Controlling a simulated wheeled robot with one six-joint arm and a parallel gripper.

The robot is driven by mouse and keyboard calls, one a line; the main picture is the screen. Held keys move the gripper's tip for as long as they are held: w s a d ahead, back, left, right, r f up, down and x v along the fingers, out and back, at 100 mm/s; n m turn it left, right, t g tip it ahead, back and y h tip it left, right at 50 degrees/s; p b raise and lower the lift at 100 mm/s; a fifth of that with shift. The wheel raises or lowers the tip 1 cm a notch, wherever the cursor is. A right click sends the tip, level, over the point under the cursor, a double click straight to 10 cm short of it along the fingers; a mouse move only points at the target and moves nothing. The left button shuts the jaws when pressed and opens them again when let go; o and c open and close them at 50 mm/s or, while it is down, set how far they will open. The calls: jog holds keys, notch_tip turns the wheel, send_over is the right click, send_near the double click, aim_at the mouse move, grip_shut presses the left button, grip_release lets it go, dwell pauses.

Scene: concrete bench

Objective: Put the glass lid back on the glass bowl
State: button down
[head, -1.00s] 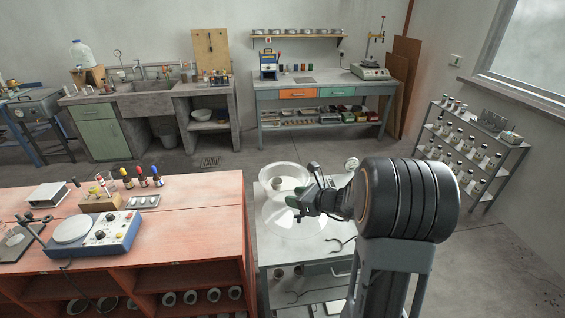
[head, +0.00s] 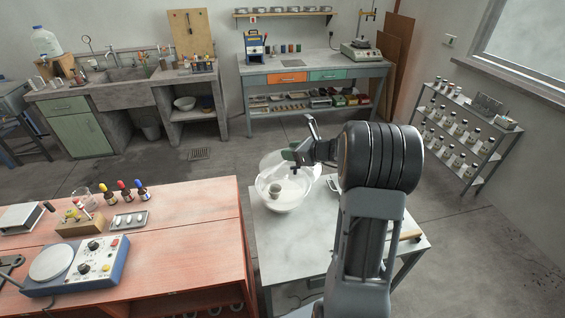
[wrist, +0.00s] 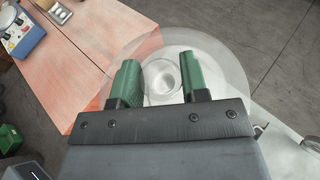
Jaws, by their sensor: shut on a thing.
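My gripper (head: 291,156) is shut on the clear glass lid (head: 311,163) and holds it over the back part of the glass bowl (head: 286,205). In the wrist view the lid (wrist: 232,72) spreads as a wide clear disc around and beyond my two green fingers (wrist: 160,82). The bowl stands on the pale bench top. A small grey cup (head: 275,188) shows through the glass, seemingly inside the bowl. The lid overlaps the bowl in the head view, and I cannot tell whether they touch. The grip point on the lid is hard to see through the glass.
The pale bench (head: 280,235) has bare room in front of the bowl. A red-orange bench (head: 190,230) with a scale-like device (head: 75,265) and small dropper bottles (head: 125,190) stands to the left. A rack of jars (head: 455,130) stands at the right.

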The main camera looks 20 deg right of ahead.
aim_at(283, 164)
jog(key=w+f, duration=0.2)
jog(key=w+a+f+p, duration=0.1)
jog(key=w+f, duration=0.1)
jog(key=f, duration=0.1)
jog(key=shift+a+f, duration=0.15)
jog(key=shift+f, duration=0.05)
jog(key=shift+w+f+p, duration=0.1)
jog(key=shift+f+p, duration=0.45)
jog(key=shift+f, duration=0.95)
jog(key=shift+f, duration=0.1)
jog(key=shift+f+b, duration=0.35)
jog(key=shift+b, duration=0.2)
jog(key=shift+f, duration=0.2)
jog(key=c, duration=0.6)
grip_release()
jog(key=shift+c, duration=0.2)
